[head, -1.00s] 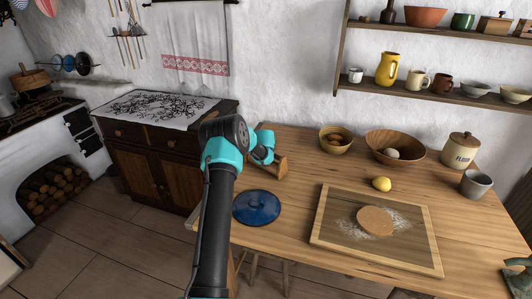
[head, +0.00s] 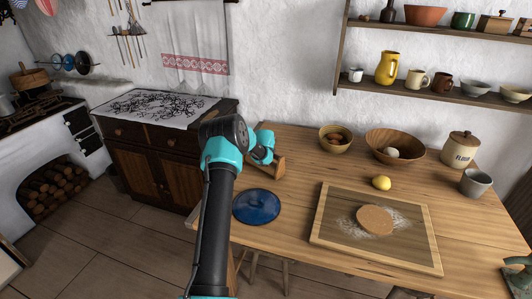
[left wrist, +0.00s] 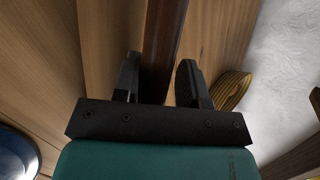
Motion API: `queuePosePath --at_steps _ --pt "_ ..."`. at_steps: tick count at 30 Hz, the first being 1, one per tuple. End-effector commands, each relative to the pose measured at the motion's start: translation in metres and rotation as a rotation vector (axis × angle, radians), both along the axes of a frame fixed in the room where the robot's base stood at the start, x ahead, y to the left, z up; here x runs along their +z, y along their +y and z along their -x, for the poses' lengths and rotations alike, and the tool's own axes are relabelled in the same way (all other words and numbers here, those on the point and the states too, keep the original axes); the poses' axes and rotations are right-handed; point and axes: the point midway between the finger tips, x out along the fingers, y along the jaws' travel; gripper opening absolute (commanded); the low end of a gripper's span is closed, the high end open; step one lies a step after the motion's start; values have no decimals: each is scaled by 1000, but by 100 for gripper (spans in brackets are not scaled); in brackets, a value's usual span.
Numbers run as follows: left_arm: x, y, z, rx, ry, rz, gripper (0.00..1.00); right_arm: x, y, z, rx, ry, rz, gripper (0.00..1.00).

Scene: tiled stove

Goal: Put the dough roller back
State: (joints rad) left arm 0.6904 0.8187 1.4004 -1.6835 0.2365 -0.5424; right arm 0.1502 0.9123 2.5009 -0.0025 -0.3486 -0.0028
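My left arm reaches over the table's left end in the head view, where its wrist hides the fingers. A small wooden stand (head: 280,166) shows just beyond the wrist. In the left wrist view my left gripper (left wrist: 160,84) has its two fingers apart, with a dark brown wooden bar (left wrist: 165,45) running between or below them. I cannot tell whether this bar is the dough roller or part of the stand, or whether the fingers touch it. No dough roller is clearly visible elsewhere.
A board (head: 330,235) with flat dough (head: 375,220) and flour lies on the table. A blue lid (head: 256,206) lies left of it. A lemon (head: 381,183), small bowl (head: 336,138), large bowl (head: 394,146), flour jar (head: 460,150) and grey cup (head: 475,182) stand behind and right.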

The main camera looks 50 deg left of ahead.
Motion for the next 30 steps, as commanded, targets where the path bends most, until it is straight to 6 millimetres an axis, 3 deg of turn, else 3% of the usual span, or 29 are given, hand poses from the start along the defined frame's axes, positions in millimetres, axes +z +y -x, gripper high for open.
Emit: queuePosePath --at_steps 1,5,24,30 --pt "-9 -3 3 1 13 11 52 0 0 0 0 0 0 43" --pt "-1 -3 3 1 12 10 52 0 0 0 0 0 0 43" --pt "83 -44 45 -1 3 2 52 0 0 0 0 0 0 43" --pt "98 -53 54 -1 4 3 52 0 0 0 0 0 0 43"
